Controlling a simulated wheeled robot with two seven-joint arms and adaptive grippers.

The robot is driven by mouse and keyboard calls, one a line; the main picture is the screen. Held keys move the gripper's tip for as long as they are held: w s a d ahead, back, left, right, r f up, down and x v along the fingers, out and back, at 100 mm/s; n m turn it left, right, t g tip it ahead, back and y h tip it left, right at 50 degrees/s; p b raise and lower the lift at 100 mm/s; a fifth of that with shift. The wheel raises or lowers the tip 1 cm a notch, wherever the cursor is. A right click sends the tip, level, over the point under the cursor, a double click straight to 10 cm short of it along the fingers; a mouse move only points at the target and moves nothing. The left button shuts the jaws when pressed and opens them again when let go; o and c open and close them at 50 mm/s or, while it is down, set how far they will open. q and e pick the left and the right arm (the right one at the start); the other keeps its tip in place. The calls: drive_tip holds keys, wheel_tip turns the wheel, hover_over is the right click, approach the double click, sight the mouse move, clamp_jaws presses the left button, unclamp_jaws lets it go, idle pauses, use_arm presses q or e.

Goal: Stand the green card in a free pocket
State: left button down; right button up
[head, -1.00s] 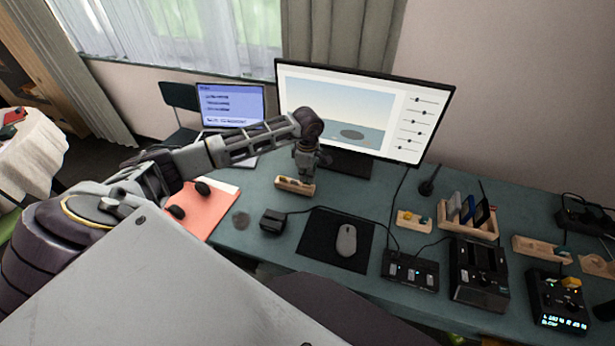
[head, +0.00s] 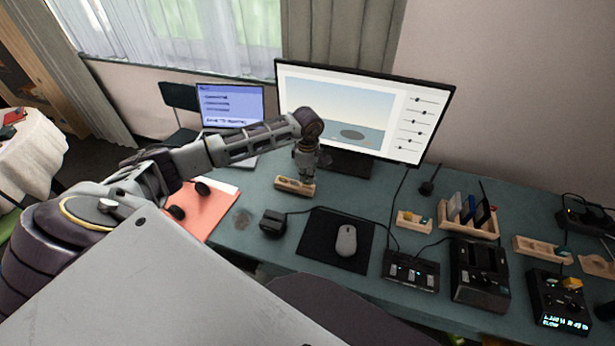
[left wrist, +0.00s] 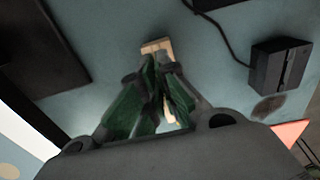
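My left gripper (head: 305,172) points down over a small wooden block (head: 287,188) in front of the monitor's stand. In the left wrist view the gripper (left wrist: 160,62) shows two dark green finger shapes with tips close together above the wooden block (left wrist: 156,46). I cannot tell whether a card is between them, and no separate green card can be made out. My right gripper is not in view.
A large monitor (head: 365,105) stands behind the left gripper. A black box (head: 272,221), its cable and a mouse (head: 346,240) on a dark mat (head: 320,250) lie between block and rack. A small wooden holder (head: 413,222) and black devices (head: 478,275) stand near the rack.

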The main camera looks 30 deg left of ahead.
sight(307, 185)
use_arm(q)
drive_tip(key=shift+f+b, duration=1.05)
drive_tip(key=shift+f, duration=0.2)
idle(0.5)
drive_tip(key=shift+f, duration=0.25)
